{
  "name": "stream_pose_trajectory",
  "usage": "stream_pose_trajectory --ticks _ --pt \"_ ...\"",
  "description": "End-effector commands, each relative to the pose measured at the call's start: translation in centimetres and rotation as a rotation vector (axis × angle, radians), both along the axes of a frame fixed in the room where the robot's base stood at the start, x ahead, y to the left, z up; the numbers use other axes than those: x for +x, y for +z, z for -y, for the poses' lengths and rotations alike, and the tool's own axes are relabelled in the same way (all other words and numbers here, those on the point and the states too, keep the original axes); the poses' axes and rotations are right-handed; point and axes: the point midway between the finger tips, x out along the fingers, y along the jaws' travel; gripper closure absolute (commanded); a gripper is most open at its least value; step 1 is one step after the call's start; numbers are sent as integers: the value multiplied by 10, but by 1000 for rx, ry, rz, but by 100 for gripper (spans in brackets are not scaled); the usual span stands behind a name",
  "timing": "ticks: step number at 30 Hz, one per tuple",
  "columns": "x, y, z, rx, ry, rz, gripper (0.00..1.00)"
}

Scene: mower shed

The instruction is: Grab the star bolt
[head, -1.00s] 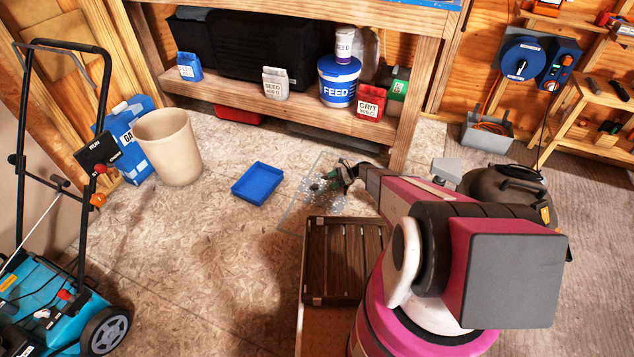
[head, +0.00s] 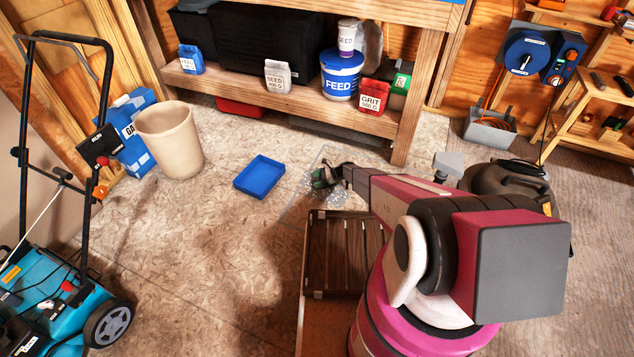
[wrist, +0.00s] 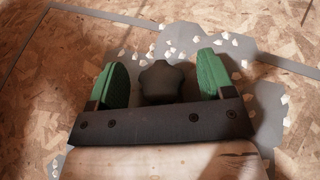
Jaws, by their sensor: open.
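The star bolt (wrist: 160,82), with a dark star-shaped head, shows in the wrist view between the two green fingers of my gripper (wrist: 162,75). The fingers are open, one on each side of it, with a visible gap on both sides. The lower part of the bolt is hidden behind the dark gripper bar. In the head view my gripper (head: 320,178) is low over the floor, and the bolt cannot be made out there.
White chips and a grey patch (wrist: 268,98) lie on the board floor around the bolt. A blue tray (head: 260,177) lies left of my gripper, and a dark slatted crate (head: 340,255) stands nearer. The shelf bench (head: 290,100) stands behind.

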Motion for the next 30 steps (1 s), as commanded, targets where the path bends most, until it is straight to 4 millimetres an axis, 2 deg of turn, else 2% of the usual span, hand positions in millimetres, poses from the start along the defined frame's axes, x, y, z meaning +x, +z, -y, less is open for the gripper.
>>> stream_pose_trajectory --ticks 5,6,8,10,11,23,30 --pt "0 0 -1 0 0 0 25" --pt "0 0 -1 0 0 0 32" --pt "0 0 -1 0 0 0 51" --pt "0 0 -1 0 0 0 74" --pt "0 0 0 0 0 0 78" --pt "0 4 0 0 0 0 79" --pt "-2 31 0 1 0 0 79"
